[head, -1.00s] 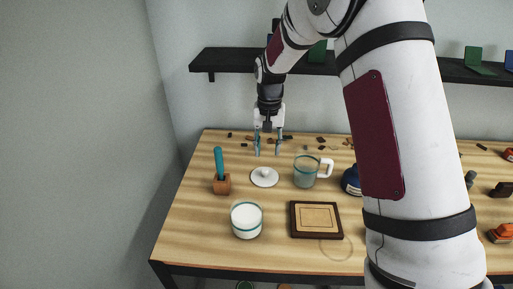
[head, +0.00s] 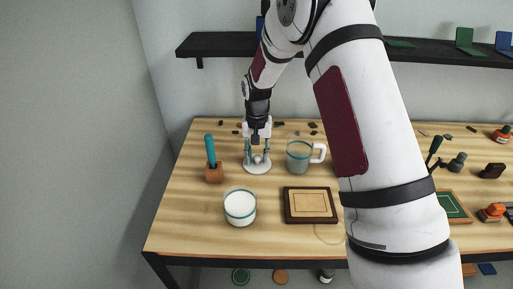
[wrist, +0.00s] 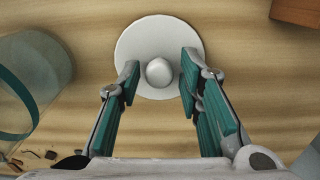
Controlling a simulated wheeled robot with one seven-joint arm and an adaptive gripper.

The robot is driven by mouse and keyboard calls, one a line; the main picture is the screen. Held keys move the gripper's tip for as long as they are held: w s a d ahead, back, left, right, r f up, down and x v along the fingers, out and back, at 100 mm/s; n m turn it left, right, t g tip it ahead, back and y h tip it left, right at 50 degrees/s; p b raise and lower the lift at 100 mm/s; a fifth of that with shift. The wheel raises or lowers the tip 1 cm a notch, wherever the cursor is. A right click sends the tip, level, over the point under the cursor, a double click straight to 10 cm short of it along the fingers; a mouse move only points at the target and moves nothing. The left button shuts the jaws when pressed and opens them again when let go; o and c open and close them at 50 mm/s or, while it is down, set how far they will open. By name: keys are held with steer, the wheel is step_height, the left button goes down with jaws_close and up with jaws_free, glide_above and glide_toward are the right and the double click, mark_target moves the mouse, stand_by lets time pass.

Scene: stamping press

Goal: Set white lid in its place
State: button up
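The white lid (head: 257,169) is a round disc with a knob, lying flat on the wooden table. In the wrist view the lid (wrist: 160,40) shows its round knob (wrist: 158,72) between my fingertips. My gripper (head: 257,159) is down at the lid with one finger on each side of the knob. In the wrist view my gripper (wrist: 160,78) is open, with a gap on both sides of the knob. A teal-rimmed round container (head: 240,208), white inside, stands in front of the lid. A clear mug (head: 298,157) with a white handle stands right of the lid.
A wooden block (head: 213,174) with a teal-handled tool stands left of the lid. A dark-framed square board (head: 310,205) lies front right. Small dark scraps are scattered behind. A black shelf (head: 220,45) hangs on the wall. The table's front left is bare.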

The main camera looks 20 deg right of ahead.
mark_target(257, 156)
steer(key=shift+r, duration=0.15)
jaws_close()
steer(key=shift+r+p, duration=0.4)
steer(key=shift+r, duration=2.6)
step_height(257, 156, up, 4)
steer(key=shift+f, duration=0.2)
steer(key=shift+s, duration=0.1)
